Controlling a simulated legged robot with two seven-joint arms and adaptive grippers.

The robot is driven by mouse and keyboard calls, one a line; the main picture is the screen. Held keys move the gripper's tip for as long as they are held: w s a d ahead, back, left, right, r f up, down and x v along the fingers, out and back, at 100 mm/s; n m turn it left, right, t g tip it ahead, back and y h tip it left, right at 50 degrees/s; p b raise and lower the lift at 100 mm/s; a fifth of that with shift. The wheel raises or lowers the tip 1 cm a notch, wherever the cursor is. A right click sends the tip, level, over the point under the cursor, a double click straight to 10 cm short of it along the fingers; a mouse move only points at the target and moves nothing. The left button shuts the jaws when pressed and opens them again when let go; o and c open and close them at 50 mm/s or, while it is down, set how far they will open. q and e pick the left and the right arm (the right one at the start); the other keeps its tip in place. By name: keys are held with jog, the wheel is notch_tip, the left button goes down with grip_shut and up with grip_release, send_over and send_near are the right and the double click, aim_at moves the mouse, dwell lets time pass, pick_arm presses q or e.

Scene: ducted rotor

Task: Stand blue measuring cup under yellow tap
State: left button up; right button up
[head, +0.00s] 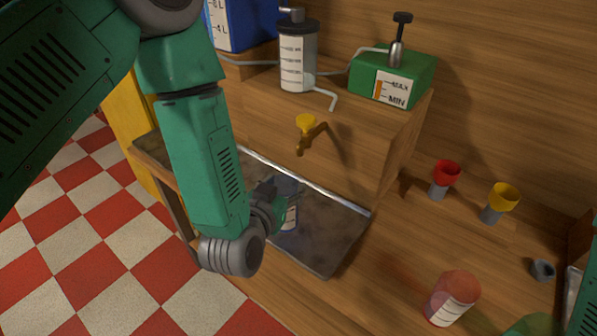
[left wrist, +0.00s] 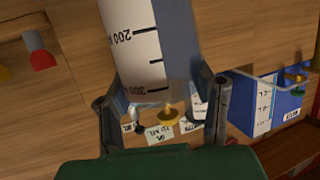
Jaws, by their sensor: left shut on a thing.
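My left gripper (head: 281,203) is shut on the blue measuring cup (head: 290,217), whose white scale panel faces partly toward the head camera. In the left wrist view the cup (left wrist: 150,45) fills the space between both fingers (left wrist: 163,100), its 200 and 300 marks showing. The yellow tap (head: 306,124) sticks out of the wooden cabinet front, above and slightly right of the cup in the head view. The cup is over the dark metal tray (head: 335,238); I cannot tell whether it touches it. My right gripper is not in view.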

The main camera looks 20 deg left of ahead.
pick_arm(q)
jog(key=f+x, duration=0.1)
jog(key=x, duration=0.7)
jog(key=shift+w+p, duration=0.2)
jog(key=shift+p, duration=0.25)
jog(key=shift+f, duration=0.1)
jog(key=shift+d+f, duration=0.1)
jog(key=o, duration=1.4)
jog(key=shift+d, duration=0.1)
jog(key=shift+o, duration=0.5)
jog(key=shift+d, duration=0.2)
